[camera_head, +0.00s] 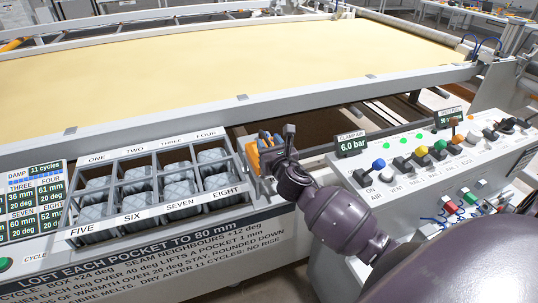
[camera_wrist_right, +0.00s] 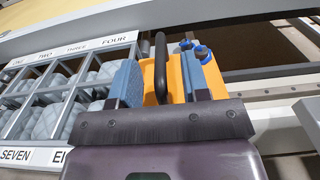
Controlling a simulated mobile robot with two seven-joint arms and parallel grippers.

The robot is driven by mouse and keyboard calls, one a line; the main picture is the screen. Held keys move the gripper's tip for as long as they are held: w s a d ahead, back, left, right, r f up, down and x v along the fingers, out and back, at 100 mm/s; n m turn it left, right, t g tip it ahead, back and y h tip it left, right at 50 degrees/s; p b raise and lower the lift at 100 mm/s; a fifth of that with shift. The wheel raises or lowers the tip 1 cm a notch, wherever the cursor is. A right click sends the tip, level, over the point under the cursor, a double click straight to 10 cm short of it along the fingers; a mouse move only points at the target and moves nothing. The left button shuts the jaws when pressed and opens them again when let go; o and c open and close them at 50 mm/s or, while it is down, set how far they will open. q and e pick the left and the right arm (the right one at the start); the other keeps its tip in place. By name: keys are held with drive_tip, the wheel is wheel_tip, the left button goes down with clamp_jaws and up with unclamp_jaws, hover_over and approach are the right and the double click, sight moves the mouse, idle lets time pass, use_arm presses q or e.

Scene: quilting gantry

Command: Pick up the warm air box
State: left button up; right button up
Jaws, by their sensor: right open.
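The warm air box (camera_wrist_right: 178,82) looks like an orange body with blue fittings on top and an upright black handle (camera_wrist_right: 160,60). It stands at the right end of the pocket tray. In the head view the orange box (camera_head: 252,157) is partly hidden by my right gripper (camera_head: 284,152). In the right wrist view my right gripper (camera_wrist_right: 160,82) is open, its blue-grey fingers apart on either side of the handle. I cannot tell whether either finger touches it. My left gripper is not in view.
A grey tray (camera_head: 150,167) of numbered pockets holds pale, puffy pieces left of the box. A control panel (camera_head: 424,152) with coloured levers is to the right. Behind runs the white frame rail (camera_head: 240,107) of the wide yellow quilt bed (camera_head: 220,65).

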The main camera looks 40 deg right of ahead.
drive_tip(key=shift+x, duration=0.9)
clamp_jaws()
